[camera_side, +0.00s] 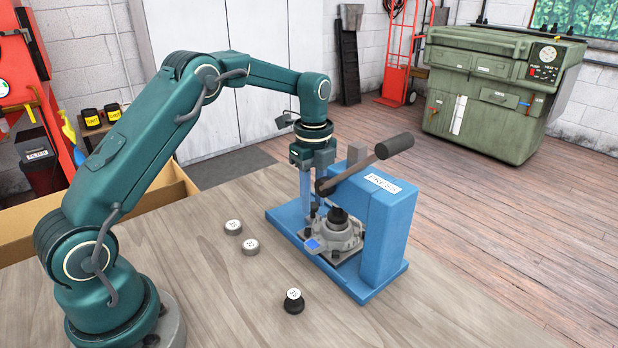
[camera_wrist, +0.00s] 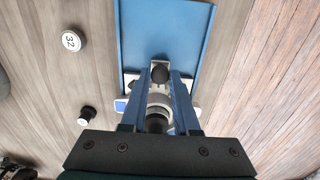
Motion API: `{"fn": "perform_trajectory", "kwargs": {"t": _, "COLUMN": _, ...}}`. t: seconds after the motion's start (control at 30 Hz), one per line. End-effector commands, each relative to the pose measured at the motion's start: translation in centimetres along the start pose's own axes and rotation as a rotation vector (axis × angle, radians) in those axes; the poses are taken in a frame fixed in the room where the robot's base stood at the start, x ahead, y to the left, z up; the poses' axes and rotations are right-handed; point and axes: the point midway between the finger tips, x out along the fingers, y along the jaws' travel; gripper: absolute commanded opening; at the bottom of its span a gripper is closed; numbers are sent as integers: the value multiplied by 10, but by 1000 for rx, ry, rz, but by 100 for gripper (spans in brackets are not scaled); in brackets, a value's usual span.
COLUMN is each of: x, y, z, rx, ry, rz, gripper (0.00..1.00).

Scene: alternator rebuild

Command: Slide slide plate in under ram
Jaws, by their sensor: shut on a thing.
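The slide plate (camera_side: 347,258) is a flat grey metal plate on the blue press base, with a grey cast housing (camera_side: 338,233) on top of it. A black cylindrical piece (camera_side: 338,213) stands on the housing. My gripper (camera_side: 309,205) points down at the plate's left back side. In the wrist view my gripper (camera_wrist: 160,75) is shut on a dark round knob (camera_wrist: 160,73), apparently the slide plate's handle. The blue press (camera_side: 385,220) rises just right of the housing. The ram's lower end cannot be clearly told apart from the black piece.
The press lever (camera_side: 393,146) sticks out above the work, close to my wrist. A black knob-shaped piece (camera_side: 293,300) stands in front. The table (camera_side: 200,290) is otherwise clear.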

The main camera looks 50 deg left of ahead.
Motion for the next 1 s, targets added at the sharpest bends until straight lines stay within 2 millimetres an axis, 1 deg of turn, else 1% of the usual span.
{"fn": "perform_trajectory", "kwargs": {"t": 0.2, "x": -1, "y": 1, "z": 1, "rx": -3, "ry": 1, "rz": 3, "gripper": 0}}
{"fn": "perform_trajectory", "kwargs": {"t": 0.23, "x": -1, "y": 1, "z": 1, "rx": -3, "ry": 1, "rz": 3, "gripper": 40}}
{"fn": "perform_trajectory", "kwargs": {"t": 0.27, "x": -1, "y": 1, "z": 1, "rx": -3, "ry": 1, "rz": 3, "gripper": 52}}
{"fn": "perform_trajectory", "kwargs": {"t": 0.3, "x": -1, "y": 1, "z": 1, "rx": -3, "ry": 1, "rz": 3, "gripper": 59}}
{"fn": "perform_trajectory", "kwargs": {"t": 0.63, "x": -3, "y": 0, "z": 1, "rx": -2, "ry": 0, "rz": 0, "gripper": 59}}
{"fn": "perform_trajectory", "kwargs": {"t": 0.73, "x": -13, "y": -1, "z": 1, "rx": -2, "ry": 0, "rz": -4, "gripper": 59}}
{"fn": "perform_trajectory", "kwargs": {"t": 0.9, "x": -36, "y": -1, "z": 1, "rx": -2, "ry": 0, "rz": -4, "gripper": 59}}
{"fn": "perform_trajectory", "kwargs": {"t": 1.0, "x": -45, "y": 0, "z": 1, "rx": -3, "ry": 0, "rz": -2, "gripper": 59}}
